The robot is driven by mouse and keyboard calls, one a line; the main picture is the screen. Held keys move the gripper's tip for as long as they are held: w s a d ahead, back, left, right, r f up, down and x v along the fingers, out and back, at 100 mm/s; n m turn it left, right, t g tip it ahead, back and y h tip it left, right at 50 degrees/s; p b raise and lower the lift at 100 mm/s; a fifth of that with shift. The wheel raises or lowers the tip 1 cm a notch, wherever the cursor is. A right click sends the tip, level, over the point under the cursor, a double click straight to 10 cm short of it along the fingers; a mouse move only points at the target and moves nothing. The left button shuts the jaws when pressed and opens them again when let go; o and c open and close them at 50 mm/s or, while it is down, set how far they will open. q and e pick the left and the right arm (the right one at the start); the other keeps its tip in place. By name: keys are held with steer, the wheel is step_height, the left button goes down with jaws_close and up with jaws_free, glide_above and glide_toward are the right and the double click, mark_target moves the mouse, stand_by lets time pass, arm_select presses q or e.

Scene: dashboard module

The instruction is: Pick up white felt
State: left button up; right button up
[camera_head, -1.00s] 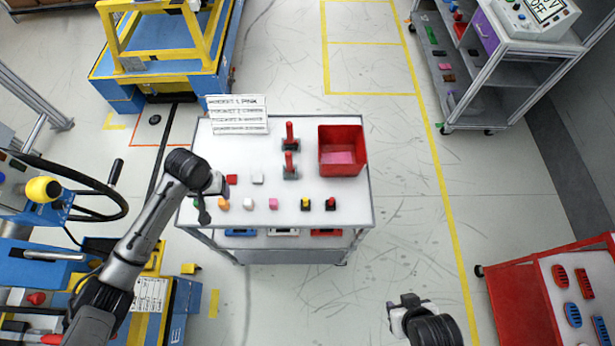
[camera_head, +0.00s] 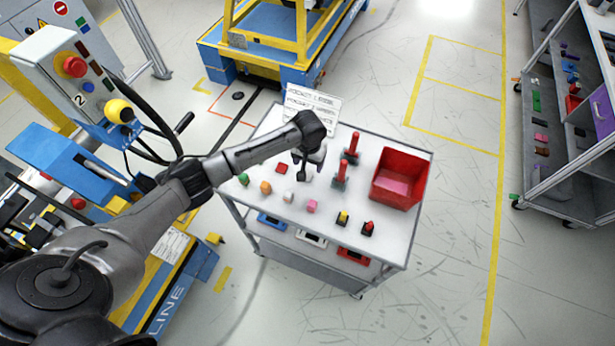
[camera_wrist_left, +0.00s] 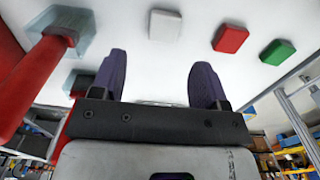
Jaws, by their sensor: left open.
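The white felt (camera_wrist_left: 165,25) is a small flat square pad on the white tabletop, at the top middle of the left wrist view. It lies beyond my fingertips, apart from them. In the head view my left gripper (camera_head: 303,172) hangs over the cart's tabletop and covers the spot by the red pad, so I cannot make out the felt there. In the left wrist view, my left gripper (camera_wrist_left: 160,64) has its two dark fingers apart with nothing between them. My right gripper is out of view.
A red pad (camera_wrist_left: 230,38) and a green pad (camera_wrist_left: 278,52) lie right of the felt. Red-handled tools (camera_head: 341,176) stand close to my gripper. A red bin (camera_head: 400,180) stands on the right side. Several small coloured pieces, including a pink one (camera_head: 312,206), line the front.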

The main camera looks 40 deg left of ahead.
mark_target(308, 173)
arm_select(q)
steer(key=shift+w+a+f, duration=0.1)
steer(key=shift+f, duration=1.45)
steer(key=shift+a+f, duration=0.1)
steer(key=shift+f, duration=1.4)
steer(key=shift+c, duration=0.3)
steer(key=c, duration=0.9)
steer(key=shift+c, duration=0.2)
